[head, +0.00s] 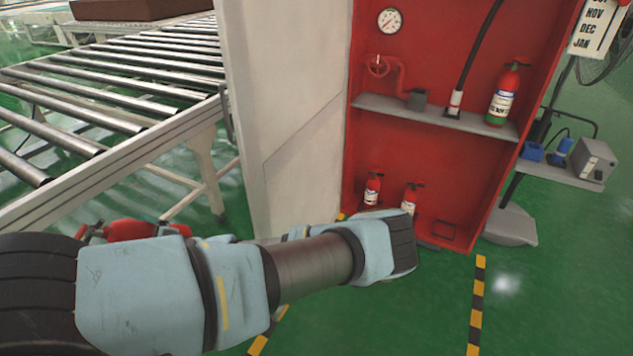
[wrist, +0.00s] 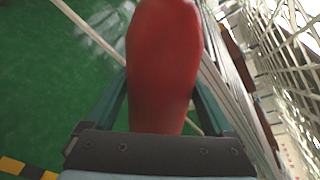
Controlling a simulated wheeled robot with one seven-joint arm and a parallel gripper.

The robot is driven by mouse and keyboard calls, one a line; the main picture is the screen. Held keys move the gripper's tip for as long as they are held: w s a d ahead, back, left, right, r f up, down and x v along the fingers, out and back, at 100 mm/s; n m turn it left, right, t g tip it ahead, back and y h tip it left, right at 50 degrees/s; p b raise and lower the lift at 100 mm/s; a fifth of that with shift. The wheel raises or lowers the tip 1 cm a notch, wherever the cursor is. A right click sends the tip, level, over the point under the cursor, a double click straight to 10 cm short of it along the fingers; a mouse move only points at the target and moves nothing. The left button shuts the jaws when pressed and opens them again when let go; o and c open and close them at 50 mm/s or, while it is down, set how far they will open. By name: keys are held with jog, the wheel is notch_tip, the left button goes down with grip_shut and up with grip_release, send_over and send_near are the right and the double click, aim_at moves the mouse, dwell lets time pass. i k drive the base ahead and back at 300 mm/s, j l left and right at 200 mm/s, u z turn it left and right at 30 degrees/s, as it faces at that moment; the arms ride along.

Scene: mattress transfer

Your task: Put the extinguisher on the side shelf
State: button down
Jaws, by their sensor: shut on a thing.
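In the wrist view my gripper (wrist: 160,82) is shut on a red extinguisher (wrist: 165,50), one finger on each side of its smooth body. In the head view a red extinguisher (head: 140,230), seemingly the held one, shows lying sideways behind my arm at the lower left. My arm hides its lower part and my gripper there. A small grey side shelf (head: 560,175) juts out at the right of the red cabinet. It carries a blue item (head: 562,150) and a grey box (head: 594,160).
The open red cabinet (head: 430,165) has a grey inner shelf (head: 435,115) bearing an extinguisher (head: 504,95). Two small extinguishers (head: 372,190) (head: 410,198) stand at its bottom. A white door (head: 285,110) and a roller conveyor (head: 130,75) stand left. Green floor (head: 420,310) is clear in front.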

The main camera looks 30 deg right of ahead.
aim_at(513, 227)
jog(key=k+l+z, duration=0.1)
jog(key=l+z, duration=0.15)
jog(key=z, duration=0.2)
jog(key=l+z, duration=0.25)
jog(key=z, duration=0.25)
jog(key=i+l, duration=0.1)
jog(key=l, duration=0.25)
jog(key=i+l+z, duration=0.1)
jog(key=l, duration=0.25)
jog(key=i+l, duration=0.2)
jog(key=i+l+z, duration=0.1)
jog(key=l, duration=0.35)
